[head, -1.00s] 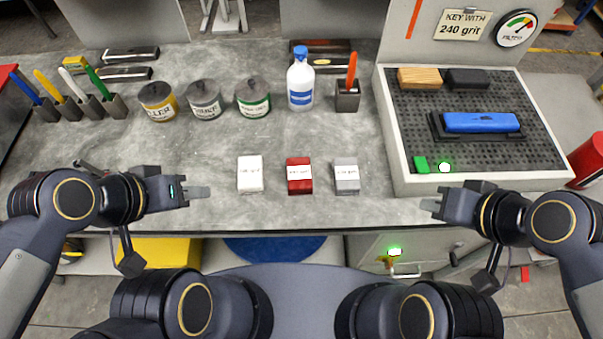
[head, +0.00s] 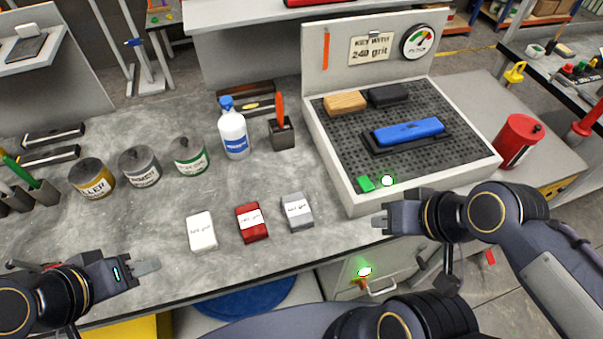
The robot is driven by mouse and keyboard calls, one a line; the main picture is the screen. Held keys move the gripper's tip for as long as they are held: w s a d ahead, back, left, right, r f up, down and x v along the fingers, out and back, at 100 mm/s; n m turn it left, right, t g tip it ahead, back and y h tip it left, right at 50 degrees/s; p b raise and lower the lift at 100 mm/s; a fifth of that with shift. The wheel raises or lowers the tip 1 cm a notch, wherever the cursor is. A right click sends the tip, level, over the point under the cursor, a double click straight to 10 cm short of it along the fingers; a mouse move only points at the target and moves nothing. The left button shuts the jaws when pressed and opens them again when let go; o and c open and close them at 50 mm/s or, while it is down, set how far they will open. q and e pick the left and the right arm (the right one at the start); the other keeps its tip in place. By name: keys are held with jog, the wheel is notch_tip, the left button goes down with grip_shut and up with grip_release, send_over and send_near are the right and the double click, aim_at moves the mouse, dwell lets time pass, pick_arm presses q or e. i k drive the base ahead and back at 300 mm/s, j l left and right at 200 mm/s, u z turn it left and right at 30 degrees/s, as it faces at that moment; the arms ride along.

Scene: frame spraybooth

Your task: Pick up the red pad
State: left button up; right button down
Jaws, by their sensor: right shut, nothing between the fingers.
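The red pad (head: 251,230) with a white label lies on the grey bench top (head: 160,235) near its front edge. A white pad (head: 202,231) lies to its left and a grey pad (head: 298,215) to its right, with small gaps between. My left gripper (head: 148,267) is at the bench's front edge, left of the pads; its fingers look close together, but I cannot tell whether they are shut. My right gripper (head: 380,221) is shut and empty, right of the grey pad and just in front of the booth tray. Neither gripper touches a pad.
A walled booth tray (head: 350,193) with a perforated bed holds a blue sanding block (head: 410,130), a wooden block (head: 345,103) and a dark block (head: 389,95). Bench around the pads is clear.

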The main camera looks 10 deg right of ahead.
aim_at(251, 220)
jog(key=l+u, duration=0.1)
jog(key=l, duration=0.45)
jog(key=k+l+u, duration=0.1)
jog(key=l, duration=0.4)
jog(key=l+u, duration=0.1)
jog(key=l, duration=0.45)
jog(key=k, duration=0.05)
